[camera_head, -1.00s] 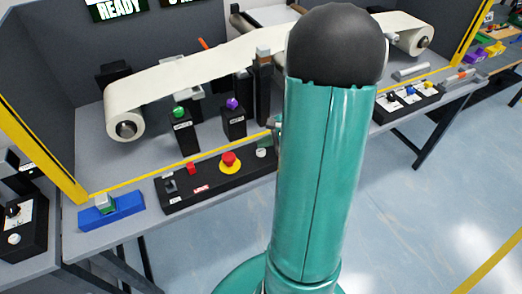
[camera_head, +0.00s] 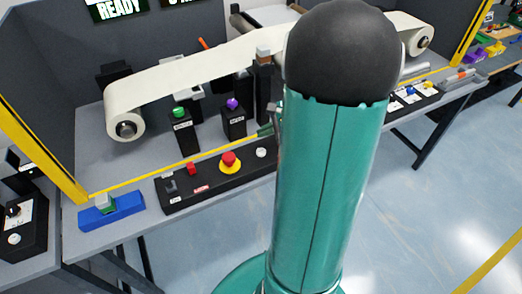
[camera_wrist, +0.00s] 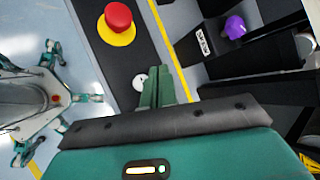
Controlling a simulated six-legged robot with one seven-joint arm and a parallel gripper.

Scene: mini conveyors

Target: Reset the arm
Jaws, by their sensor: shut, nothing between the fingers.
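My gripper (camera_wrist: 162,88) shows in the wrist view as two green fingers lying side by side, shut with nothing between them. It is over the front of the conveyor table, beside a white button (camera_wrist: 140,82) on the black control panel (camera_wrist: 118,62). A red emergency button on a yellow base (camera_wrist: 117,22) is above it in that view. In the head view my teal arm with its black joint stands in the middle. It hides most of the gripper and the table behind it.
The head view shows the conveyor with its cream belt (camera_head: 190,72), a green button post (camera_head: 182,130) and a purple button post (camera_head: 233,120). A blue block (camera_head: 112,212) sits at the table's front left. The floor (camera_head: 420,215) at right is clear.

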